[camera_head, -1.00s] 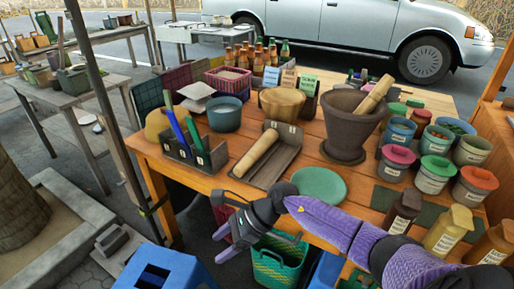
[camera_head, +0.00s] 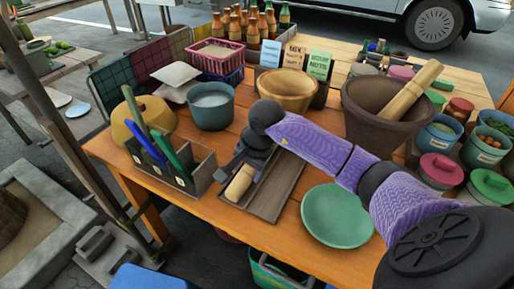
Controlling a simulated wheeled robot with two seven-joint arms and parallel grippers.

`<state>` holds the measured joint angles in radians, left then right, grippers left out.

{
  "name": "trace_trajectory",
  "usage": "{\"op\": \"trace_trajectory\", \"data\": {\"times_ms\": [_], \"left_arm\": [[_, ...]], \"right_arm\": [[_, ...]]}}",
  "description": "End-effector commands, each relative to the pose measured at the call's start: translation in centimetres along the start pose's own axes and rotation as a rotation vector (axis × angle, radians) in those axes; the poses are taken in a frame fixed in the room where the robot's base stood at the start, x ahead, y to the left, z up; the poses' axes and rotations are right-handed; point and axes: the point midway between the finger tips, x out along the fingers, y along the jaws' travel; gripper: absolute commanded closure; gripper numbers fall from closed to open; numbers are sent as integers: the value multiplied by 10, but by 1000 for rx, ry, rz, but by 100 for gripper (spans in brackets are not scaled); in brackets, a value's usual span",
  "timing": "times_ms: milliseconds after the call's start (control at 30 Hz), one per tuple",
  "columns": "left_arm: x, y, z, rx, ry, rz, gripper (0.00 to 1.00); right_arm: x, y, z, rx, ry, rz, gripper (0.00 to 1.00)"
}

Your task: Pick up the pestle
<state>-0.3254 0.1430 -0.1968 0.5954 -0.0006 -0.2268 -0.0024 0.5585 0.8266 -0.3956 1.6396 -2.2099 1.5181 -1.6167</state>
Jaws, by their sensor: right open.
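A light wooden pestle (camera_head: 412,92) leans in the dark clay mortar (camera_head: 388,120) at the right, its upper end sticking out over the rim. A second light wooden cylinder (camera_head: 240,183), like a rolling pin, lies in the dark shallow tray (camera_head: 280,190) at the table's front. My right gripper (camera_head: 241,170) is open above this tray, pointing down at the cylinder. Its dark fingers and wrist hide the cylinder's upper part; I cannot tell whether they touch it. My left gripper is not in view.
A green plate (camera_head: 338,215) lies right of the tray. A dark holder (camera_head: 176,172) with pens stands to its left. A wooden bowl (camera_head: 287,92) and a blue pot (camera_head: 211,106) stand behind. Several lidded pots crowd the right side.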

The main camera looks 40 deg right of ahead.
Motion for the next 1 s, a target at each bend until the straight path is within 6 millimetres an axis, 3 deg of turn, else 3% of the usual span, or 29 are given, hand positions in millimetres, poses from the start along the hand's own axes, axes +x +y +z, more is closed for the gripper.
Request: {"op": "trace_trajectory", "data": {"times_ms": [100, 200, 467, 800, 1000], "left_arm": [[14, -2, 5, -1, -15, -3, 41], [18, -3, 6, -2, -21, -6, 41], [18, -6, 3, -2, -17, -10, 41], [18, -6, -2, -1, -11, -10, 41], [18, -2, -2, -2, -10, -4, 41]], "right_arm": [[31, 0, 3, 3, -7, 2, 32], [44, 0, 2, 3, -4, 1, 32], [46, -1, 2, 2, -2, -1, 32], [46, -1, 2, 2, -2, -1, 100], [45, -2, 2, 2, -1, -2, 100]]}}
